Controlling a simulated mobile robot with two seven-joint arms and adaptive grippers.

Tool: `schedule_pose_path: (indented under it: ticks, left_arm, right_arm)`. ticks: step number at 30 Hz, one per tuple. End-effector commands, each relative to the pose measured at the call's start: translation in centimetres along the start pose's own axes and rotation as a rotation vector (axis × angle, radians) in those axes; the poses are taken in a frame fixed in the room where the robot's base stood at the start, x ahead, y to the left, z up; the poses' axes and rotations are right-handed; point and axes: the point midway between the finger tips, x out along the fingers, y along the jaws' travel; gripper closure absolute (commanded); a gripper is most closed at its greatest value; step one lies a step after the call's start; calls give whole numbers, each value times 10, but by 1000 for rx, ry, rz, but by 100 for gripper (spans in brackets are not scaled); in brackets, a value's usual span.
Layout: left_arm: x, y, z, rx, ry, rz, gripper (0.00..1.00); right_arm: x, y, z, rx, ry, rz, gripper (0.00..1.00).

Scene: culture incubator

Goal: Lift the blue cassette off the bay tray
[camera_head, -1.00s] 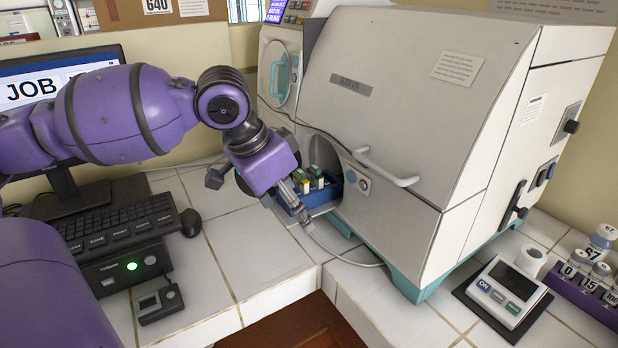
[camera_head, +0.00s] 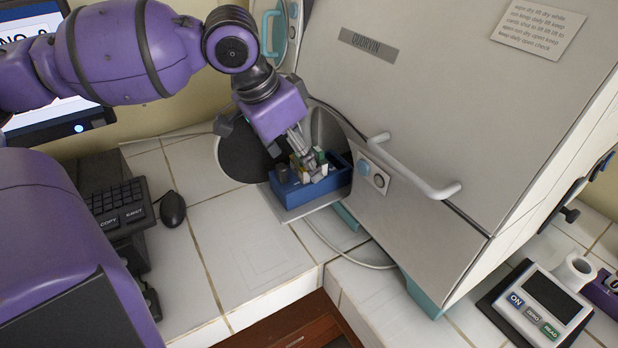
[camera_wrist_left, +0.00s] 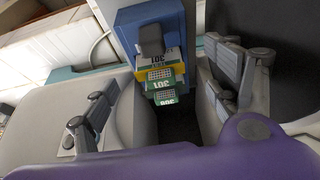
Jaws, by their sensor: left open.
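The blue cassette (camera_head: 303,196), an open-topped box, sits on the pale bay tray (camera_head: 314,207) that sticks out of the incubator's round opening. Several green, yellow and white labelled pieces stand in it. My left gripper (camera_head: 308,172) is open, pointing down over the cassette, with its fingers low among the contents. In the left wrist view, the blue cassette (camera_wrist_left: 174,16) lies ahead with a dark block on it, and the fingers of my left gripper (camera_wrist_left: 160,95) stand apart on either side of the labelled pieces. I cannot tell whether they touch. My right gripper is not in view.
The incubator (camera_head: 440,110) with its light bar handle (camera_head: 410,168) stands close on the right. A dark round door (camera_head: 238,155) hangs open left of the tray. A cable crosses the tiles below. The tiled counter (camera_head: 245,250) in front is mostly clear.

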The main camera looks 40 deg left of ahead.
Motion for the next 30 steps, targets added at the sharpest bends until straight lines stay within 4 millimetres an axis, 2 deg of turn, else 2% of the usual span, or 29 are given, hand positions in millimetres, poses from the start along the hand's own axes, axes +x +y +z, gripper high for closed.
schedule_pose_path:
  ticks: [1,9,13,20,30]
  left_arm:
    - [9,0,1,0,-3,-1,20]
    - [49,0,2,1,-3,0,20]
    - [57,0,0,1,0,0,20]
    - [55,0,0,0,2,-1,20]
    - [55,0,0,0,1,-1,63]
  right_arm:
    - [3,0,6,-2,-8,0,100]
    - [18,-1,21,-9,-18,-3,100]
    - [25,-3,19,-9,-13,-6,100]
    - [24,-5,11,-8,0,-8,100]
    - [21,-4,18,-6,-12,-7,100]
